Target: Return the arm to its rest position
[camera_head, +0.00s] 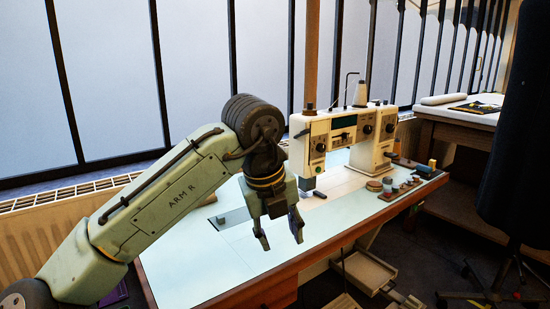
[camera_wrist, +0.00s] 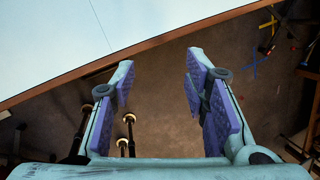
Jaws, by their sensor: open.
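My gripper (camera_head: 279,234) hangs fingers-down from my green arm, over the front part of the pale table top in the head view. In the wrist view my gripper (camera_wrist: 160,75) shows two fingers with purple pads spread wide apart. Nothing is between them; the floor and the table edge show beyond. My arm reaches in from the lower left of the head view, bent at a dark ribbed joint.
A cream sewing machine (camera_head: 340,138) stands on the pale table (camera_head: 190,265) behind and right of my gripper. Small spools (camera_head: 388,184) sit at the table's right. A dark garment (camera_head: 515,130) hangs far right. Open drawers (camera_head: 366,270) jut out below the table.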

